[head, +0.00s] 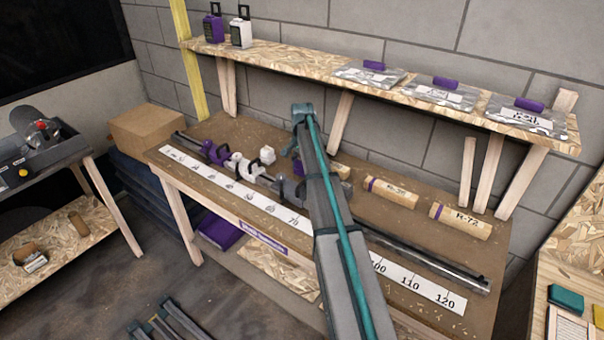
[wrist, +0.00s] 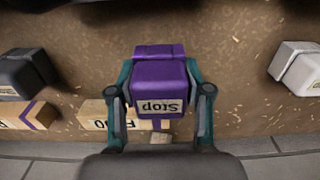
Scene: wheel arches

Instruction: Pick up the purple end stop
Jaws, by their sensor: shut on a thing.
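The purple end stop (wrist: 160,75) is a small block with a pale label reading "Stop". In the wrist view it sits between the two fingers of my gripper (wrist: 162,100), which is shut on it. In the head view a small purple patch of it (head: 298,168) shows beside my arm, over the bench; my arm hides most of my gripper there. I cannot tell whether the end stop is clear of the bench top.
A white block (wrist: 300,70) and a dark grey block (wrist: 22,75) stand at either side. Labelled wooden blocks (head: 390,192) lie near the wall. A rail with a purple clamp (head: 215,153) and a white clamp (head: 245,166) runs along the bench. A shelf (head: 300,65) overhangs behind.

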